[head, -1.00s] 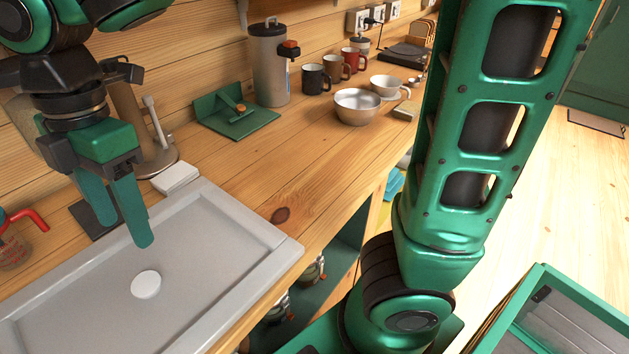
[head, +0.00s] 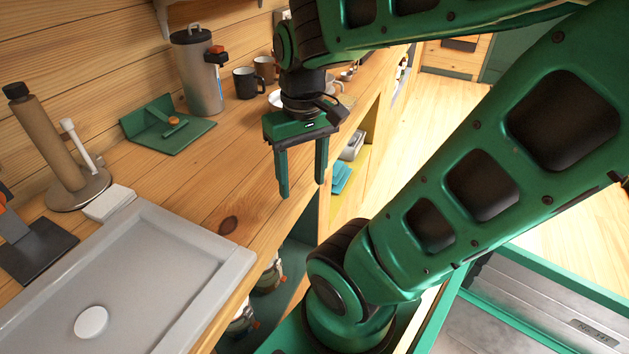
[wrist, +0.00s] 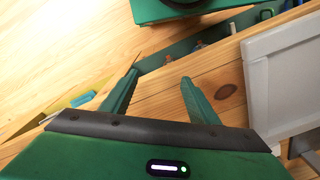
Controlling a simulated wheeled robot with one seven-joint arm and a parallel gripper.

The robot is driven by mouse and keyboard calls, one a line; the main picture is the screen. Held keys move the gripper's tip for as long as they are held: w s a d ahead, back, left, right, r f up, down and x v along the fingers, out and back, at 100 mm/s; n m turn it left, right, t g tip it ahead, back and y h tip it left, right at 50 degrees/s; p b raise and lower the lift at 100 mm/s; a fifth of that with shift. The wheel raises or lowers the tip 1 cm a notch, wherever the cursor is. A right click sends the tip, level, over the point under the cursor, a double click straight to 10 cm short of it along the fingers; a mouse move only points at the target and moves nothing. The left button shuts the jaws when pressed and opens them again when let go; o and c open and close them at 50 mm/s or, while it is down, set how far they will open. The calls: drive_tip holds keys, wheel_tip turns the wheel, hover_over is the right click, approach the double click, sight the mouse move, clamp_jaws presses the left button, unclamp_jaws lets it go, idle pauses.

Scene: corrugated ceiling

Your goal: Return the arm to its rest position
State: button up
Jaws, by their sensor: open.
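My gripper (head: 302,190) hangs fingers down in the head view, above the front edge of the wooden counter (head: 190,190). Its two green fingers are apart with nothing between them. In the wrist view the open fingers (wrist: 155,88) point toward the counter edge and the shelves under it. My arm is folded, with its elbow high at the right of the head view.
A grey sink tray (head: 150,262) with a white disc (head: 91,322) lies at the lower left. Open shelves lie below the counter.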

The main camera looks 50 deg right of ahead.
drive_tip(key=shift+s+d+f+m, duration=0.3)
drive_tip(key=shift+s+d+m, duration=0.2)
drive_tip(key=shift+s+m, duration=0.2)
drive_tip(key=shift+s+d+f+m, duration=0.25)
drive_tip(key=shift+s+d+m, duration=0.3)
drive_tip(key=shift+s, duration=0.25)
drive_tip(key=shift+a, duration=0.1)
